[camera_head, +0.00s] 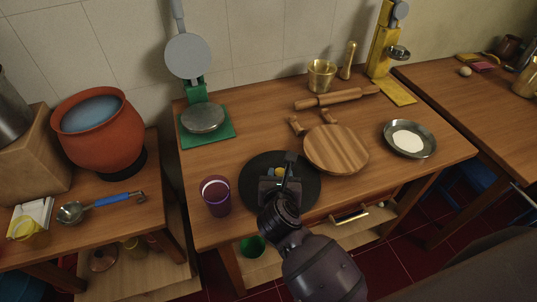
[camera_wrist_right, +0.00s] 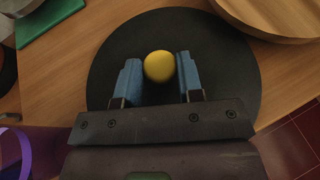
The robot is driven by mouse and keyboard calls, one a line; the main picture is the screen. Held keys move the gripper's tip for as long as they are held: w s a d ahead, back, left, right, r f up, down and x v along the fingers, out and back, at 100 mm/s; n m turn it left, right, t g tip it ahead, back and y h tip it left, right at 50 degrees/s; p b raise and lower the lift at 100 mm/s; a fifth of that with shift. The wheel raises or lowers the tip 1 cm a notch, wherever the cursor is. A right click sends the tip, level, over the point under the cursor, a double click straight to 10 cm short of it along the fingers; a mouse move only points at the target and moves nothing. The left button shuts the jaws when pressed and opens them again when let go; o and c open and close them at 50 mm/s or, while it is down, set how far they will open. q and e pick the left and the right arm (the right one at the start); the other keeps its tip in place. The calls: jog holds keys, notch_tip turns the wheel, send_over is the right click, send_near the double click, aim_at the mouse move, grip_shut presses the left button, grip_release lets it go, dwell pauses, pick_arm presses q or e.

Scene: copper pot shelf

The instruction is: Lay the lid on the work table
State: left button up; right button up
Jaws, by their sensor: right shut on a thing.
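The lid (camera_head: 256,192) is a flat black disc with a round yellow knob. It is over the front middle of the wooden work table (camera_head: 240,150), and I cannot tell whether it touches the top or hangs just above it. My right gripper (camera_head: 281,176) comes down over the lid and is shut on its knob. In the right wrist view, the blue fingers of the gripper (camera_wrist_right: 160,75) stand on both sides of the yellow knob (camera_wrist_right: 159,66), with the black lid (camera_wrist_right: 225,60) spread flat below. My left gripper is not in view.
A purple cup (camera_head: 216,198) stands close left of the lid. A round wooden board (camera_head: 336,150) is close on the right, with a rolling pin (camera_head: 335,98) behind it. A metal plate of white powder (camera_head: 408,140) lies further right. A green press (camera_head: 205,122) stands at the back left.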

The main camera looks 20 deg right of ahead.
aim_at(269, 163)
jog(key=w, duration=0.4)
jog(key=shift+f+b, duration=0.1)
jog(key=shift+b, duration=0.3)
jog(key=shift+w+a, duration=0.1)
jog(key=shift+w, duration=0.55)
jog(key=w+b, duration=0.1)
jog(key=w, duration=0.2)
jog(key=shift+f+b, duration=0.1)
jog(key=shift+b, duration=0.2)
jog(key=o, duration=1)
